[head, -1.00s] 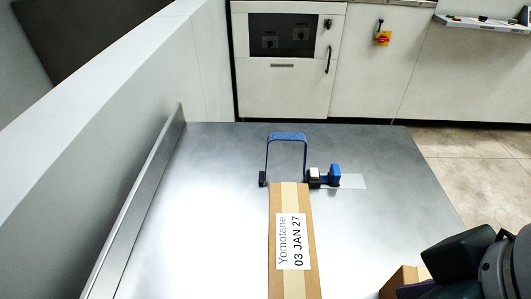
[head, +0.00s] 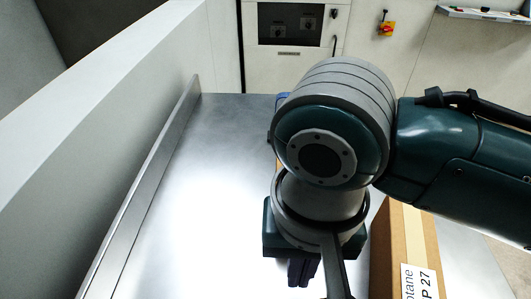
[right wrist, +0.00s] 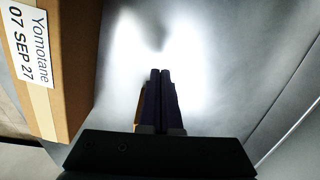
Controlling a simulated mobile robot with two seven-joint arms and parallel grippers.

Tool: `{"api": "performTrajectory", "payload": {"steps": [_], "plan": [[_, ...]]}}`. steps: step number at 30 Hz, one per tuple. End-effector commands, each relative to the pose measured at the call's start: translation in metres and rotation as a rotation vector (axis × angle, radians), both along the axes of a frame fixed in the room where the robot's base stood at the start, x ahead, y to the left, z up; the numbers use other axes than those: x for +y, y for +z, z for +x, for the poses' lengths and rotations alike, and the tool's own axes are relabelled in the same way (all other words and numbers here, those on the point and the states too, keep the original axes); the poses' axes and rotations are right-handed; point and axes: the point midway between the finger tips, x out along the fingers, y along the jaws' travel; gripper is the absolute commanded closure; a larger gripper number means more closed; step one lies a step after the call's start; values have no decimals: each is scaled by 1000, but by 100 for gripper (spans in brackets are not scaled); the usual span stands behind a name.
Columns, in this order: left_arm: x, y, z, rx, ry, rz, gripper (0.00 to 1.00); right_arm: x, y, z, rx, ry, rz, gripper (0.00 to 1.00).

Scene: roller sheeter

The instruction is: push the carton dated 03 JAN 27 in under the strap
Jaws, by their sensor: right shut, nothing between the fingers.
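The carton dated 03 JAN 27 is almost wholly hidden behind my right arm in the head view, and its label does not show. A small brown patch beside the fingers in the right wrist view may be part of it, but I cannot tell. Of the blue strap frame (head: 283,98), only a bit of its top shows past my arm; the opening is hidden. My right gripper (head: 303,273) points down over the steel table, shut and empty. Its closed fingers also show in the right wrist view (right wrist: 160,74). My left gripper is not in view.
Another carton (head: 400,245), labelled 07 SEP 27 in the right wrist view (right wrist: 58,65), stands right of my right gripper. A raised metal rail (head: 150,190) runs along the table's left side. The steel table (head: 190,220) is clear between rail and arm.

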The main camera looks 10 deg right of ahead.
Motion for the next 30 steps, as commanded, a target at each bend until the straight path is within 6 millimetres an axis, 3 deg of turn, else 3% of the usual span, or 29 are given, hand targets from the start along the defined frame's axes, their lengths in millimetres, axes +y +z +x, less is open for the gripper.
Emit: {"api": "performTrajectory", "payload": {"steps": [1,6,9,15,30], "plan": [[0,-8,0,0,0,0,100,0,-16,-1,3,0,-2,100],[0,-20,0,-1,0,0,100,0,-50,0,0,0,-1,100],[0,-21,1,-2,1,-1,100,-5,-47,18,-6,-1,-1,100],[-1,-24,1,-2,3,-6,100,-9,-45,36,-3,2,1,100],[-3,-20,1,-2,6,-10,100,-10,-42,39,-2,1,3,100]]}}
